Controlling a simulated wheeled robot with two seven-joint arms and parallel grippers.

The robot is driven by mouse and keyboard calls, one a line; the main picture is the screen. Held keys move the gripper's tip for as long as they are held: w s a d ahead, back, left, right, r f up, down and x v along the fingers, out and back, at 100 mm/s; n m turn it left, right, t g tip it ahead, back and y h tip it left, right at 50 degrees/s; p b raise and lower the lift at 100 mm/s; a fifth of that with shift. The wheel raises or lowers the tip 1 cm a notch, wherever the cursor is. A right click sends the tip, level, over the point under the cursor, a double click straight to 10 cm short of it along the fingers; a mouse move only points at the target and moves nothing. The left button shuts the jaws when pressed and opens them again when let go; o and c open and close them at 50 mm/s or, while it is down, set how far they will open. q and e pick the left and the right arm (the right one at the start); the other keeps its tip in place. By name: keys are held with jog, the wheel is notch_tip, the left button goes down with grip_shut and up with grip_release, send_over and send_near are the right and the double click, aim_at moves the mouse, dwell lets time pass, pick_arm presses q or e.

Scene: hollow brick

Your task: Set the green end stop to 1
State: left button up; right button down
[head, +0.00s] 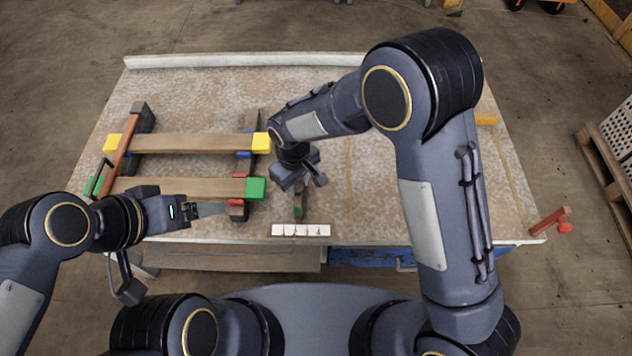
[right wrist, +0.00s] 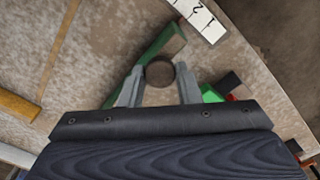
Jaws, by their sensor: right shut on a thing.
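The green end stop (head: 299,211) is a green bar on the table, pointing toward a white number strip (head: 301,230). In the right wrist view the green bar (right wrist: 168,43) carries a round dark knob (right wrist: 159,71). My right gripper (right wrist: 159,84) is shut on this knob, one finger on each side. In the head view my right gripper (head: 299,183) partly hides the stop. My left gripper (head: 207,210) is beside the green-ended beam; its jaw opening is unclear.
Two wooden beams (head: 190,143) with yellow and green ends (head: 255,188) lie across dark supports to the left. A red clamp-like piece (head: 551,220) is at the table's right edge. The table's middle right is mostly clear beneath my right arm.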

jog(key=a, duration=0.4)
jog(key=shift+a+r, duration=0.1)
jog(key=c, duration=1.1)
grip_release()
jog(key=shift+a, duration=0.1)
jog(key=shift+o, duration=0.2)
notch_tip(320, 180, up, 8)
